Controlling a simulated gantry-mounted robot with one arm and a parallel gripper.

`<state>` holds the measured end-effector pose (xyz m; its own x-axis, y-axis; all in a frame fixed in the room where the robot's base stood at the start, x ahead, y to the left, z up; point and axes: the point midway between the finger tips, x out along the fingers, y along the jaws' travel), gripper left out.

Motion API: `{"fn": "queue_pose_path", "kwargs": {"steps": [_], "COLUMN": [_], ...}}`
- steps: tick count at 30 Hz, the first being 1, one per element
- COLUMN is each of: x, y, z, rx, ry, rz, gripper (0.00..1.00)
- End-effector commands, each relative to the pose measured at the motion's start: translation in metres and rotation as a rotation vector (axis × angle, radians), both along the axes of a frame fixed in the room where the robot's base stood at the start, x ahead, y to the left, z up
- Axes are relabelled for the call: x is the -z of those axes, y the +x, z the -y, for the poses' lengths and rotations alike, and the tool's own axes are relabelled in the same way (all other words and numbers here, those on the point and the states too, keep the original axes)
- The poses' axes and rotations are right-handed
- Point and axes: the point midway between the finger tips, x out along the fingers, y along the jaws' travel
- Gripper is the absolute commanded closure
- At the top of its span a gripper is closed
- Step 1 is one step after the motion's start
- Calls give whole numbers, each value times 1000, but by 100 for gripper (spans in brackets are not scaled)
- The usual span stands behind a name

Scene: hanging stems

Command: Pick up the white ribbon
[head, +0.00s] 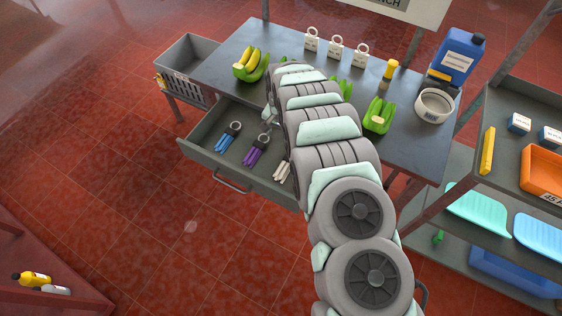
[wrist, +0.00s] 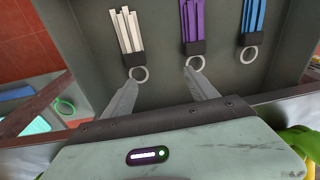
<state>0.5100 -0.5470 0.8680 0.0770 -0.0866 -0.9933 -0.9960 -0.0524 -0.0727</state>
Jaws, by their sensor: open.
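The white ribbon (wrist: 128,32) is a bundle of white strips with a dark band and a pale ring. It lies in the open drawer and also shows in the head view (head: 283,172), partly behind my arm. In the wrist view my gripper (wrist: 161,80) is open and empty over the drawer. Its left fingertip is close to the white ribbon's ring (wrist: 138,73). Its right fingertip is by the ring of the purple ribbon (wrist: 193,22). I cannot tell whether either finger touches a ring. In the head view my arm hides most of the gripper.
The blue ribbon (wrist: 254,18) lies beyond the purple one. The drawer (head: 207,162) has raised walls under the table (head: 228,62).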

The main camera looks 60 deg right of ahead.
Motion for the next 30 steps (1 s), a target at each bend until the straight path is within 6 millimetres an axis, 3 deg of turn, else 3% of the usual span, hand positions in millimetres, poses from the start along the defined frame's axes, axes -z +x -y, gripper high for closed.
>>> {"fn": "queue_pose_path", "kwargs": {"steps": [3, 7, 18, 30], "x": [-13, -16, 26, 52], "y": [-33, -46, -46, -46], "z": [-6, -9, -10, -7], "rx": [47, 66, 65, 66], "ry": [65, 90, 92, 86], "rz": [-55, -76, -77, -70], "gripper": [33, 33, 33, 33]}}
